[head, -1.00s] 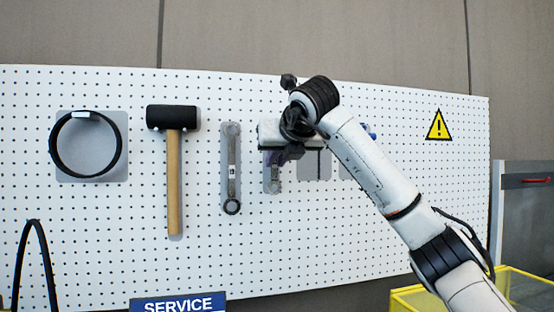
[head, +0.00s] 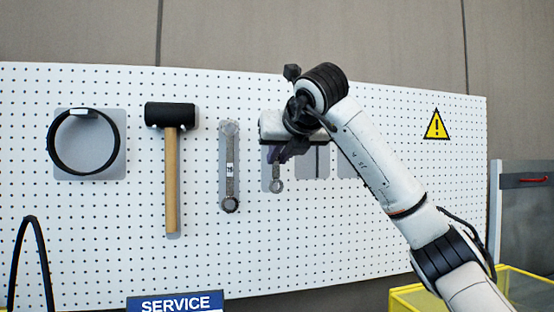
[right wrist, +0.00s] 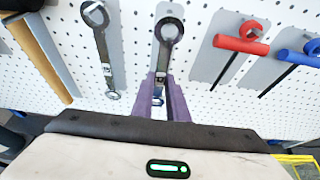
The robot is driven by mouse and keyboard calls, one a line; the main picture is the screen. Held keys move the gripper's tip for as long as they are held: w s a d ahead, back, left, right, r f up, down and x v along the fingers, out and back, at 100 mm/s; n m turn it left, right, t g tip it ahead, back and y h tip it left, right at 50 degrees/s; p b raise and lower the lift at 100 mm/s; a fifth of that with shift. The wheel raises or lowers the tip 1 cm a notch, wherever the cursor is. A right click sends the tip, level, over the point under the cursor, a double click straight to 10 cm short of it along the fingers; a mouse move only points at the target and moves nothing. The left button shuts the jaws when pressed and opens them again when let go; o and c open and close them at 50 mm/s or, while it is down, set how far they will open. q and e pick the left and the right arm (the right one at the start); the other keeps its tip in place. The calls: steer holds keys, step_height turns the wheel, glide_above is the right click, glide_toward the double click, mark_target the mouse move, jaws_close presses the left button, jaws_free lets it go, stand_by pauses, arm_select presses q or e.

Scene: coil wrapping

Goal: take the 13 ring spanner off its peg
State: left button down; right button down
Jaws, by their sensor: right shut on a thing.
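My right gripper (head: 285,152) is in front of the pegboard in the head view, beside a larger ring spanner (head: 229,170). Its purple fingers are shut on a small dark ring spanner (right wrist: 168,40). In the right wrist view the fingers (right wrist: 166,100) grip its shaft, with its upper ring clear above them. In the head view only the lower end of this spanner (head: 277,184) shows below my gripper, in front of a grey backing plate. I cannot read its size mark, nor tell whether its ring is on the peg. My left gripper is not in view.
A mallet (head: 170,170) and a black ring (head: 83,142) hang to the left on the pegboard (head: 370,240). Red (right wrist: 240,44) and blue (right wrist: 295,58) T-handled tools hang close to the right of the held spanner. A yellow-edged container (head: 405,298) stands low at right.

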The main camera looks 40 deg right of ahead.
steer(key=shift+s+a+b, duration=0.25)
steer(key=shift+s+a, duration=0.15)
steer(key=shift+s, duration=0.3)
steer(key=shift+s+a+b, duration=0.3)
steer(key=shift+s+a, duration=0.05)
steer(key=shift+s, duration=0.35)
steer(key=shift+s+a+b, duration=0.25)
steer(key=shift+s+a, duration=0.15)
steer(key=shift+s, duration=0.3)
